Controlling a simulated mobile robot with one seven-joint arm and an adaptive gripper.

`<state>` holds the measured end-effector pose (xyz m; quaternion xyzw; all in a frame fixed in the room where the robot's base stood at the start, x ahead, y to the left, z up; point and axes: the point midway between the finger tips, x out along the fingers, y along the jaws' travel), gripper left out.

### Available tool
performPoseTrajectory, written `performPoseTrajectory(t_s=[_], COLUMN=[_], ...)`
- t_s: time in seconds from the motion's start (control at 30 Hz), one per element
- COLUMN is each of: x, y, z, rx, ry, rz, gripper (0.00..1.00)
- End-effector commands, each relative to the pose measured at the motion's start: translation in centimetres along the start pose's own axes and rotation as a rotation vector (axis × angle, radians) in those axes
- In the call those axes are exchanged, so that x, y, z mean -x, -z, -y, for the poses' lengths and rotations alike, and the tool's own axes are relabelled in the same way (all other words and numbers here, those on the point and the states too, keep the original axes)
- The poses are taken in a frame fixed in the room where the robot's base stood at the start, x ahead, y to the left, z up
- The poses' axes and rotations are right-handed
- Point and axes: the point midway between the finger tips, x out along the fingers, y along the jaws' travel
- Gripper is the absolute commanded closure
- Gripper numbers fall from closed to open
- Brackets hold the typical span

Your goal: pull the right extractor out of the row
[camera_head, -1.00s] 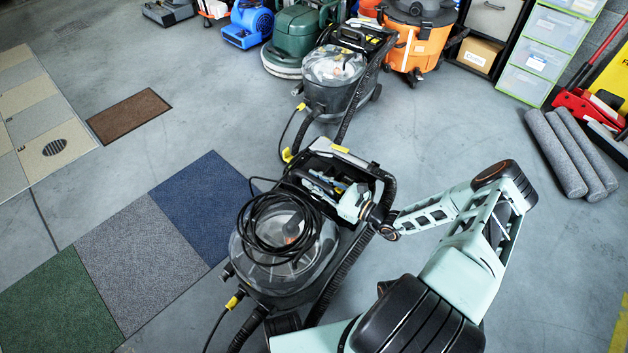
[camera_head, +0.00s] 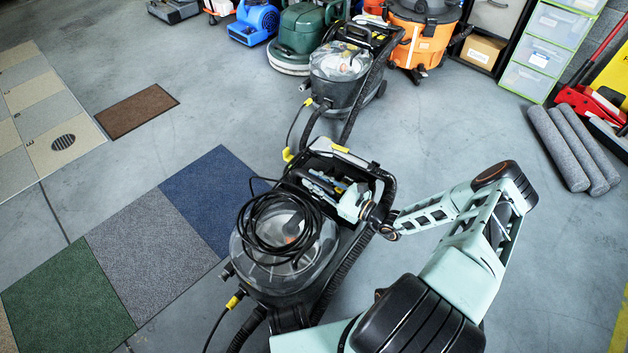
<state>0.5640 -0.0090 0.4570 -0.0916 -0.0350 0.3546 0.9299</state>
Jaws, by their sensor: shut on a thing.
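A black extractor (camera_head: 268,275) with a clear domed tank and a coiled black cord on top stands close in front of me, clear of the row. My gripper (camera_head: 345,200) is at its rear, by the handle frame, and is shut on it. The fingertips are partly hidden among the handle parts. A second, similar black extractor (camera_head: 345,88) with a clear lid stands farther off at the row, a short gap beyond the near one.
The row at the back holds a blue blower (camera_head: 254,22), a green machine (camera_head: 297,40) and an orange vacuum (camera_head: 424,38). Carpet samples (camera_head: 150,250) lie flat to the left. Grey rolls (camera_head: 572,150) lie at the right. Bare floor (camera_head: 470,125) is open between.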

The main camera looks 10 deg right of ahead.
Motion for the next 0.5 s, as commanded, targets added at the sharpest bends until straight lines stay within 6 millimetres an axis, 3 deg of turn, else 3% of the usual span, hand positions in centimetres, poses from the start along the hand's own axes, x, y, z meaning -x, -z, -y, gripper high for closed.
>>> performPoseTrajectory(t_s=[0.13, 0.17, 0.3, 0.5], x=[0.0, 0.0, 0.0, 0.0], y=[0.05, 0.05, 0.03, 0.01], z=[-0.13, -0.12, -0.09, -0.03], rx=[-0.001, -0.001, -0.001, 0.0], ry=[-0.002, -0.002, -0.001, -0.001], rz=[-0.001, -0.001, -0.001, 0.0], gripper=[1.0, 0.79, 0.64, 0.64])
